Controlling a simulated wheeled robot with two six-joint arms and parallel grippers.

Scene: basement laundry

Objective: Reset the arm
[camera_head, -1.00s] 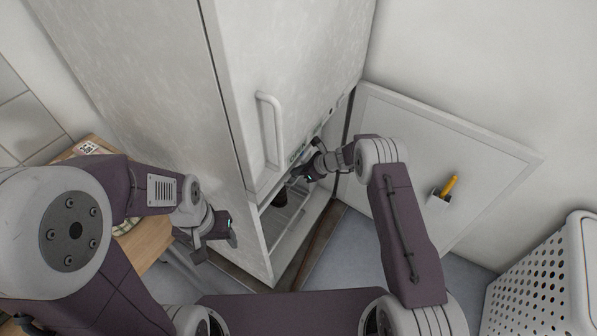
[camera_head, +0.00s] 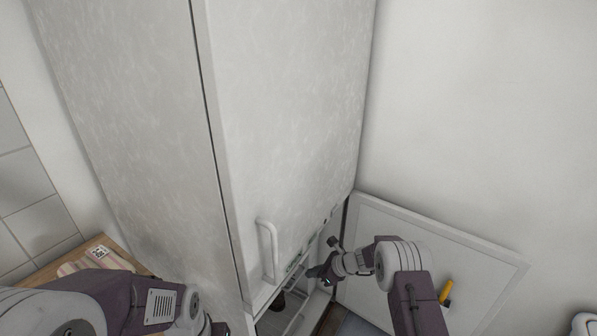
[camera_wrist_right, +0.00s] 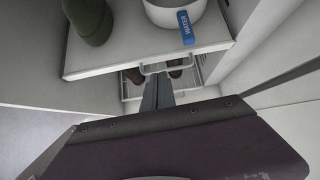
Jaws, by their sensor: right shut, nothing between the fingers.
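My right arm comes in from the lower right in the head view. Its gripper (camera_head: 318,274) is at the opening of the fridge's lower compartment, between the upper body and the open lower door. In the right wrist view the fingers (camera_wrist_right: 157,92) are together with nothing between them, in front of the shelves. My left arm shows at the lower left of the head view, beside the fridge (camera_head: 290,120); its gripper is cut off by the bottom edge.
The open lower door (camera_head: 455,245) stands to the right, with a yellow-handled item (camera_head: 445,291) on it. A shelf (camera_wrist_right: 100,62) holds a dark green object (camera_wrist_right: 89,20) and a white pot (camera_wrist_right: 172,12) with a blue WATER tag (camera_wrist_right: 186,28). A wooden table (camera_head: 100,248) is at left.

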